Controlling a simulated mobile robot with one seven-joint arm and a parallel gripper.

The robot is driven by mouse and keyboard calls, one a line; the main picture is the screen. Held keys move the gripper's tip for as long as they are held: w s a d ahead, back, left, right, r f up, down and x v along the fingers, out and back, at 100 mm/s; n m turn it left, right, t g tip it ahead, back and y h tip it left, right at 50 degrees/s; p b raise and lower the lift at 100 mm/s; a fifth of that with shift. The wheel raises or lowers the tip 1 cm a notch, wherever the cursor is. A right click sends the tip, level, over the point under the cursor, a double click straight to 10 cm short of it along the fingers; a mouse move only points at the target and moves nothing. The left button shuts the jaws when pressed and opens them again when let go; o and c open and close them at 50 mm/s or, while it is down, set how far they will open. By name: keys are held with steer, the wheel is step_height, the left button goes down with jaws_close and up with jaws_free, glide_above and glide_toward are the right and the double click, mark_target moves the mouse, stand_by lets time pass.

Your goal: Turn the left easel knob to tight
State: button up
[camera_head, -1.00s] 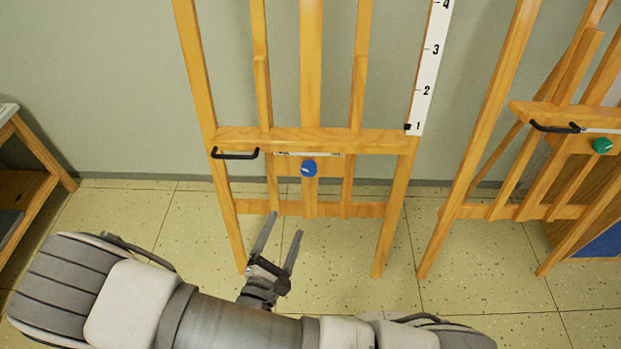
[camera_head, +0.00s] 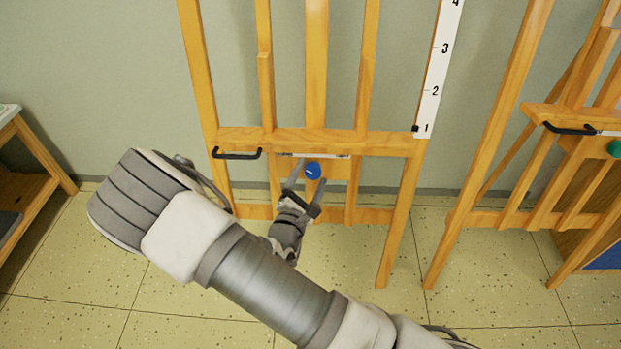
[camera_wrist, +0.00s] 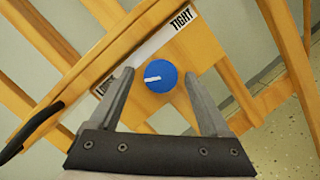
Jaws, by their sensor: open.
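The left easel (camera_head: 365,147) is a wooden frame with a blue round knob (camera_head: 313,170) below its crossbar. In the wrist view the blue knob (camera_wrist: 160,77) carries a white pointer mark pointing to the left, toward the partly hidden end of the label strip. The white label strip (camera_wrist: 150,50) reads TIGHT at its upper right end; its lower left word is partly covered by a finger. My gripper (camera_head: 307,184) is open just below and around the knob in the head view. In the wrist view its fingers (camera_wrist: 160,80) lie on both sides of the knob, apart from it.
A black handle (camera_head: 236,154) sticks out of the left easel's crossbar. A second easel (camera_head: 540,115) with a green knob (camera_head: 614,149) stands to the right. A wooden table (camera_head: 35,150) is at the far left. The tiled floor in front is clear.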

steer(key=shift+w, duration=0.2)
steer(key=shift+c, duration=0.3)
jaws_close()
